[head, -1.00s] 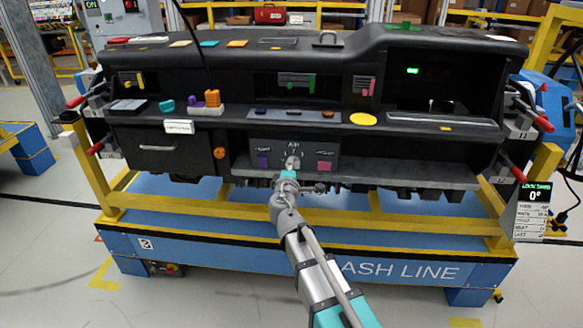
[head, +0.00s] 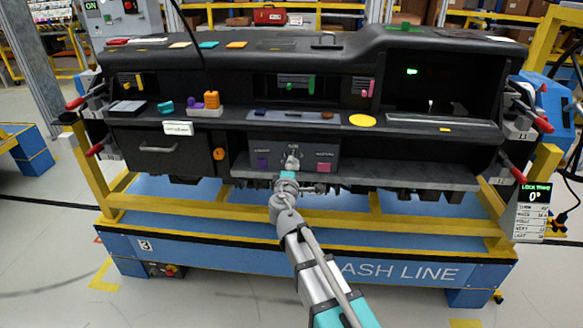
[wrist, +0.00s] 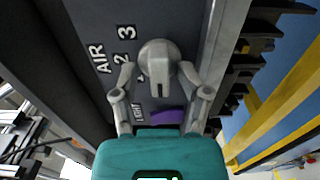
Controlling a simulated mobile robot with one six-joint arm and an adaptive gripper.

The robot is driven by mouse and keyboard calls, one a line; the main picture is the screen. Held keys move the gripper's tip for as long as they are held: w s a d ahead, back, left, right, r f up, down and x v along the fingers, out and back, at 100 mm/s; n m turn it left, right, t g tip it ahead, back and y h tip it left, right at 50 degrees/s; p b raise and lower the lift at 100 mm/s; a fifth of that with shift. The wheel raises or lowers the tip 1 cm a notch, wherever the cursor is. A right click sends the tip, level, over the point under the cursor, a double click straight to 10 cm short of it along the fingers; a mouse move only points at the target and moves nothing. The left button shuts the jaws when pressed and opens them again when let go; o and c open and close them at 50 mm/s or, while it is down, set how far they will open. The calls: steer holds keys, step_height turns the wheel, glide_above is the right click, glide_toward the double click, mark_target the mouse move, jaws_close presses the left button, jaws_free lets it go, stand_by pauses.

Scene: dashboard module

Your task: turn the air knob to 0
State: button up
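The air knob (head: 292,162) is a grey round dial with a raised grip bar on the dark control panel (head: 325,150) at the lower middle of the dashboard. It also shows in the wrist view (wrist: 159,62), beside the AIR label and the numbers 3 and 2. The lower numbers are largely hidden by the knob and a finger. My gripper (head: 289,176) is in front of the knob. In the wrist view its two fingers (wrist: 158,75) stand apart on either side of the knob, with a visible gap to the grip bar. I cannot tell which number the knob points at.
A purple light button (wrist: 168,117) lies close to my gripper, and a pink button (head: 323,167) is right of the knob. A grey ledge (head: 400,176) runs under the panel. A yellow frame (head: 240,212) crosses below. A display (head: 534,197) at the right reads 0°.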

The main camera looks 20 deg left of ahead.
steer(key=v, duration=1.1)
steer(key=shift+s, duration=0.4)
steer(key=shift+w+d, duration=0.1)
steer(key=shift+d, duration=0.15)
steer(key=w+d+f+m+g+h, duration=0.2)
steer(key=d+f+m+h, duration=0.15)
steer(key=d, duration=0.55)
steer(key=w+d+f+m+g+h, duration=0.25)
steer(key=d+m, duration=0.25)
steer(key=d, duration=0.3)
steer(key=w+d+f+m+g+h, duration=0.1)
steer(key=d+f+m+g+h, duration=0.25)
steer(key=d, duration=0.55)
steer(key=s+d+f+m+g+y, duration=0.3)
steer(key=s+d+f+m+g, duration=0.15)
steer(key=d, duration=0.35)
steer(key=s+d+f+m+g+y, duration=0.2)
steer(key=s+d+f+m+g, duration=0.25)
steer(key=s+d, duration=0.2)
step_height(320, 180, up, 25)
steer(key=p, duration=2.5)
steer(key=shift+d+g, duration=0.3)
steer(key=shift+y, duration=0.25)
steer(key=shift+a, duration=0.15)
